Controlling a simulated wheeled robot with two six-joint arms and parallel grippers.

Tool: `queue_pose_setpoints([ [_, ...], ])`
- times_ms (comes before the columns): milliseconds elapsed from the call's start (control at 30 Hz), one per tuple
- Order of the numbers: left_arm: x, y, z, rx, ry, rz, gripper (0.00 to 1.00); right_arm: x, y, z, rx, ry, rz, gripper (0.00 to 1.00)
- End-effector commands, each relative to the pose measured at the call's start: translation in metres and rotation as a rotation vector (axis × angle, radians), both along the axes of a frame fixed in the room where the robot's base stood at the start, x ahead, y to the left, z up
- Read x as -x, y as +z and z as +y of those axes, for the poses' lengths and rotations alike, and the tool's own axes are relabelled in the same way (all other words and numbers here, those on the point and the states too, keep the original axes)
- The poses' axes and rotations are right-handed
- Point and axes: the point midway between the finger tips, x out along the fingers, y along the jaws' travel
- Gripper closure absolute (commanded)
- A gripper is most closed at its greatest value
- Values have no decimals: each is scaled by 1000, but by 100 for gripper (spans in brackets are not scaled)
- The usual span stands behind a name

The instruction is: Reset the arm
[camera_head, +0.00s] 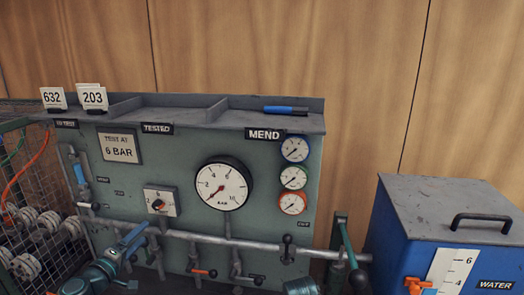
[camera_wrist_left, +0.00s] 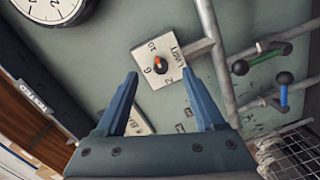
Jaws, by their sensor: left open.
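My left gripper (camera_head: 130,240) is low at the left in the head view, in front of the green test panel (camera_head: 260,195). In the left wrist view its two blue fingers (camera_wrist_left: 163,90) are spread apart with nothing between them. Beyond the fingertips is a white plate with a black and red selector knob (camera_wrist_left: 160,65); the knob also shows in the head view (camera_head: 158,204). The fingers appear apart from the knob. I do not make out my right gripper in either view.
The panel carries a large gauge (camera_head: 222,186), small gauges (camera_head: 294,178) and grey pipes (camera_head: 260,245) with valve levers. A blue water tank (camera_head: 450,235) stands right, a wire cage (camera_head: 30,220) left.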

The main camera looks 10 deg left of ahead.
Motion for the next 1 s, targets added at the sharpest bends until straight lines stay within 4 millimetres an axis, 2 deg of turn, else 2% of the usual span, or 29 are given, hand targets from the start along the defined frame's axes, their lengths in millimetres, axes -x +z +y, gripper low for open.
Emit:
queue_pose_setpoints([
  [100, -16, -12, -69, -77, -168, 102, 30, 0, 13, 0, 0, 0, 0, 100],
  [233, -19, -41, -161, -208, -406, 266, 30, 0, 27, 0, 0, 0, 0, 100],
  [300, -11, -58, -205, -288, -530, 359, 30, 0, 34, 0, 0, 0, 0, 100],
  [400, 9, -82, -259, -412, -690, 493, 30, 0, 43, 0, 0, 0, 0, 100],
  [500, 35, -101, -300, -549, -829, 630, 30, 0, 53, 0, 0, 0, 0, 100],
  [600, 64, -116, -329, -700, -944, 764, 30, 0, 63, 0, 0, 0, 0, 100],
  [700, 92, -124, -347, -860, -1026, 892, 30, 0, 72, 0, 0, 0, 0, 100],
  [833, 120, -126, -356, -1052, -1078, 1028, 30, 0, 81, 0, 0, 0, 0, 100],
  [1000, 139, -121, -358, -1226, -1083, 1136, 30, 0, 88, 0, 0, -1, 0, 100],
])
